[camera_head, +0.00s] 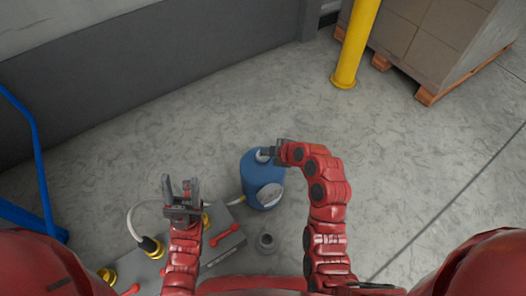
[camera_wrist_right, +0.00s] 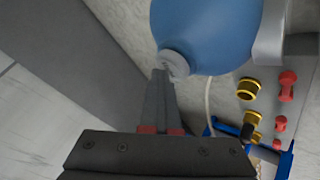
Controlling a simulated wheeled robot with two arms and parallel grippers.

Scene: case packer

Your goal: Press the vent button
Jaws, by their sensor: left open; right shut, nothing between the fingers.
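A blue container (camera_head: 258,175) with a pale round label or plate on its side stands in the middle of the head view. It also shows in the right wrist view (camera_wrist_right: 205,30). A small grey round part (camera_wrist_right: 175,62) projects from the container; it may be the vent button, but I cannot tell for sure. My right gripper (camera_head: 267,152) is shut and empty at the container's top. In the right wrist view its fingertips (camera_wrist_right: 160,74) are right beside the grey part; contact is unclear. My left gripper (camera_head: 181,188) is open and empty, left of the container.
A grey panel (camera_head: 228,256) with red levers and yellow fittings lies below, with a pale hose. A blue frame (camera_head: 40,170) stands left, a yellow post (camera_head: 356,45) and loaded pallet (camera_head: 430,38) at back right. Floor between is clear.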

